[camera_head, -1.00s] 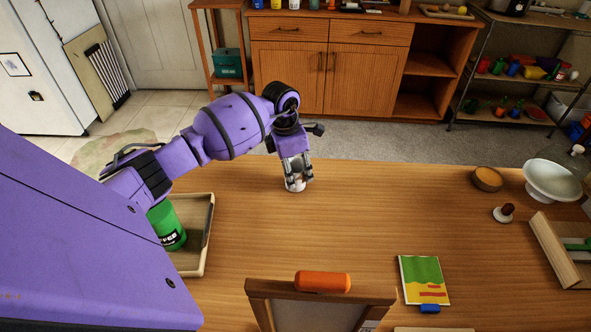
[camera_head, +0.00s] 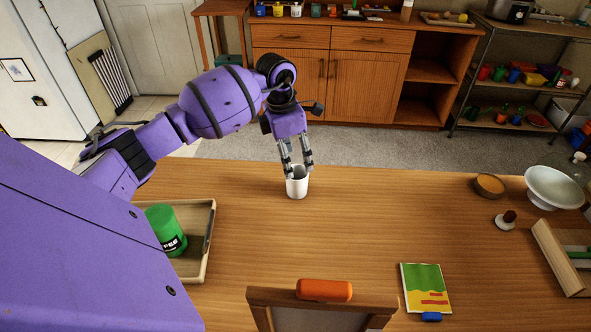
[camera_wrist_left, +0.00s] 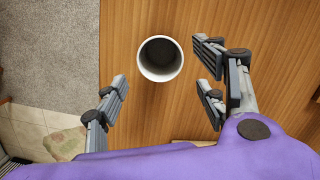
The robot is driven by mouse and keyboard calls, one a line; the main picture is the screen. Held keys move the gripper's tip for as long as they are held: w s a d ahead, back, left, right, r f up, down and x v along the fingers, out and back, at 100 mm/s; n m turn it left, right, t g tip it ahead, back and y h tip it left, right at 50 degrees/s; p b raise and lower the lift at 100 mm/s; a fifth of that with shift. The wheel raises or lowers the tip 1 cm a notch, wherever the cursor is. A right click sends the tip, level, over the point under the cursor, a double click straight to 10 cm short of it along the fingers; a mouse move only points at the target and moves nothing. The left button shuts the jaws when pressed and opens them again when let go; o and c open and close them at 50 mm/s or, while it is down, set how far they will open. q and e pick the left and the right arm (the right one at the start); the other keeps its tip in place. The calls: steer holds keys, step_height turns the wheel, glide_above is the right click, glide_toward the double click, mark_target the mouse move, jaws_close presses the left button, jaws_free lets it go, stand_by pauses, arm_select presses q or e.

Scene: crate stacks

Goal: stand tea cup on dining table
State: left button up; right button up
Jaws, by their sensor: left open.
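The white tea cup (camera_head: 297,184) stands upright on the wooden dining table (camera_head: 350,220), near its far edge. The left wrist view shows the cup (camera_wrist_left: 160,60) from above, empty, with its round mouth facing up. My left gripper (camera_head: 298,168) is open just above and behind the cup's rim. In the left wrist view the open fingers (camera_wrist_left: 165,90) are spread wide, and the cup lies beyond and between them, with nothing held. My right gripper is not in view.
A tray (camera_head: 205,245) with a green container (camera_head: 165,228) is at the left. An orange cylinder (camera_head: 324,290) lies by a wooden frame (camera_head: 265,300) at the front. A bowl (camera_head: 552,188) and a small brown bowl (camera_head: 489,186) stand at the right. The table's middle is clear.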

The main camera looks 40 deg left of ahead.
arm_select(q)
steer(key=shift+s+a+r, duration=0.1)
steer(key=shift+s+r, duration=0.05)
steer(key=shift+r, duration=0.8)
steer(key=shift+s+a+r, duration=0.1)
steer(key=shift+r, duration=0.85)
